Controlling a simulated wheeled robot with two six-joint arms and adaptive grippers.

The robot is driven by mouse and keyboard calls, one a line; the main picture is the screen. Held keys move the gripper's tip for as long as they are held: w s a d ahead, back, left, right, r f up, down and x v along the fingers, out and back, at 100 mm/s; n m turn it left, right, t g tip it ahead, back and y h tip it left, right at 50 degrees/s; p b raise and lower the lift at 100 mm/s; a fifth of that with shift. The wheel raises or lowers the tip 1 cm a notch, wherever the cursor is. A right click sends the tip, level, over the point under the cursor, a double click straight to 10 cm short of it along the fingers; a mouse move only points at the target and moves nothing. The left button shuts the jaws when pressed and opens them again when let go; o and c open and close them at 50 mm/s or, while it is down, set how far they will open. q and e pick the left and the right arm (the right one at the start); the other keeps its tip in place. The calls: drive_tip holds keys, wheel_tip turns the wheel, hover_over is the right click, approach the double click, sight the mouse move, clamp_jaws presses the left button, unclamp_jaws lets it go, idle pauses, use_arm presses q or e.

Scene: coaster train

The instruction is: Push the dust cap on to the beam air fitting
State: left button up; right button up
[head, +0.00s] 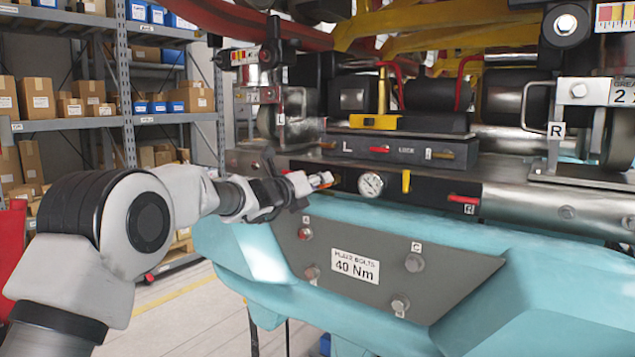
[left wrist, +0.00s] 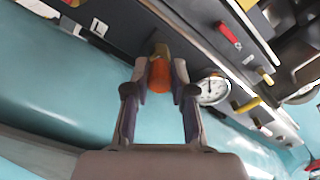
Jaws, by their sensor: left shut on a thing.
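My left gripper (left wrist: 159,78) is shut on an orange dust cap (left wrist: 159,76), gripping it by its sides. A brass-coloured air fitting (left wrist: 161,50) shows just beyond the cap on the dark beam panel. The cap looks lined up with the fitting, but I cannot tell whether they touch. In the head view my left gripper (head: 318,181) is at the left end of the beam panel, left of the gauge, and a small bit of the orange cap (head: 327,179) shows at its tips. My right gripper is not in view.
A round gauge (head: 371,185) sits just right of the gripper, with a yellow handle (head: 406,181) and a red handle (head: 463,199) beyond. A grey bolted plate (head: 450,262) on the teal frame lies below. Shelves (head: 70,125) stand behind at left.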

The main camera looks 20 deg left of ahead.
use_arm(q)
drive_tip(key=shift+w+d+r+p, duration=0.1)
drive_tip(key=shift+w+d+p, duration=0.1)
drive_tip(key=shift+w+p, duration=0.45)
idle(0.3)
drive_tip(key=o, duration=0.9)
drive_tip(key=shift+w+d, duration=0.1)
drive_tip(key=shift+w, duration=0.05)
